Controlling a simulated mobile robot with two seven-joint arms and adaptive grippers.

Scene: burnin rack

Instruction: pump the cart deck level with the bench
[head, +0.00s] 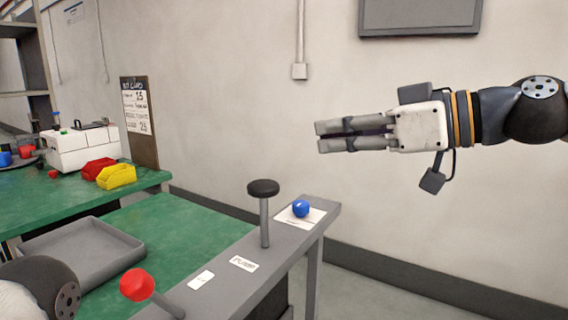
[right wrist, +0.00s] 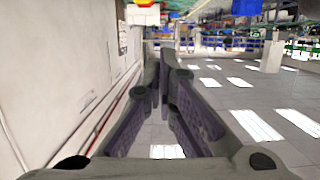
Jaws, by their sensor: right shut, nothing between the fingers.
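The cart's green deck (head: 185,222) lies in front of the green-topped bench (head: 65,208) in the head view. I cannot tell exactly how their heights compare. A grey panel (head: 228,283) along the deck's right side carries an upright post with a black knob (head: 263,187), a tilted lever with a red knob (head: 137,284), and a blue ball (head: 301,208). A label (head: 243,263) lies beside the black-knobbed post. My right gripper (head: 318,137) is shut and empty, above and right of the black knob, touching nothing. Its fingers also show in the right wrist view (right wrist: 160,75). My left gripper is out of view.
A grey tray (head: 128,241) sits on the deck. The bench holds a white machine (head: 75,150), red and yellow bins (head: 117,177) and a board (head: 139,120). The wall (head: 230,90) runs behind. Open floor shows in the right wrist view (right wrist: 225,92).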

